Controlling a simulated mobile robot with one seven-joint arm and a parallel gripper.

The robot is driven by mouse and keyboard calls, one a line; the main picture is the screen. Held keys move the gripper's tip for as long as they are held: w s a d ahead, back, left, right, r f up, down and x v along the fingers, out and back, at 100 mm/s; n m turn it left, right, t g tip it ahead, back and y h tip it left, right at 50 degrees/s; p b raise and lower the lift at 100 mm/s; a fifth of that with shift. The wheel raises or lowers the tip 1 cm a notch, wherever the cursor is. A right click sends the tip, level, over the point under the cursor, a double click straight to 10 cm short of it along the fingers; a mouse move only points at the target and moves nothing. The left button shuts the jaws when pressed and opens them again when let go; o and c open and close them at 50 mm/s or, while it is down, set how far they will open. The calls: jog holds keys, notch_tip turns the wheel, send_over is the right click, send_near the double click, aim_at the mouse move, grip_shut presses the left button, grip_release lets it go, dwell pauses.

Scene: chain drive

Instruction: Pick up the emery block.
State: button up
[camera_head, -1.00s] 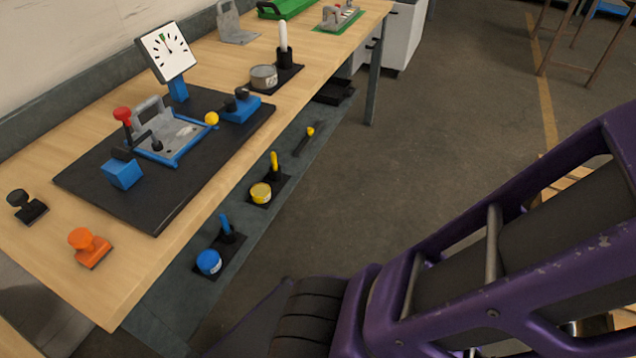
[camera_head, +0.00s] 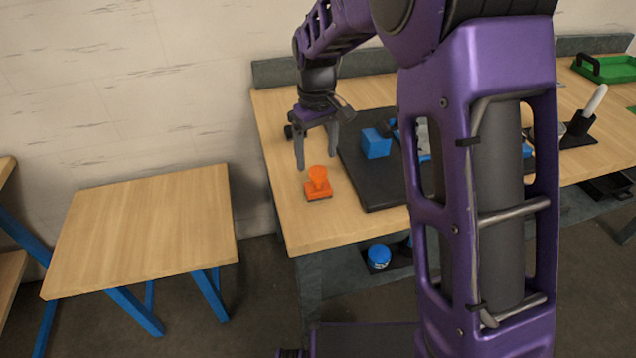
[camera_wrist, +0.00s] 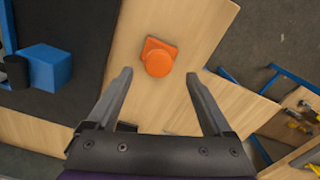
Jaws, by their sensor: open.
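An orange block with a round knob (camera_head: 318,184) stands on the wooden bench near its left end. It also shows in the wrist view (camera_wrist: 158,60), just beyond and between the fingertips. A black knobbed block (camera_head: 288,131) sits behind it, partly hidden by my gripper; a dark edge (camera_wrist: 126,127) shows low in the wrist view. No marking tells which of the two is the emery block. My gripper (camera_head: 316,164) points down above the bench, open and empty, close to the orange block and apart from it.
A black mat (camera_head: 375,190) with a blue cube (camera_head: 376,143) lies right of the orange block. My arm hides part of the bench. A bare wooden table (camera_head: 150,220) stands at left. A blue round container (camera_head: 378,255) sits on the lower shelf.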

aim_at(318, 170)
notch_tip(318, 170, down, 5)
jog(key=shift+d+f, duration=0.1)
jog(key=shift+c, duration=0.2)
grip_shut()
dwell(0.4)
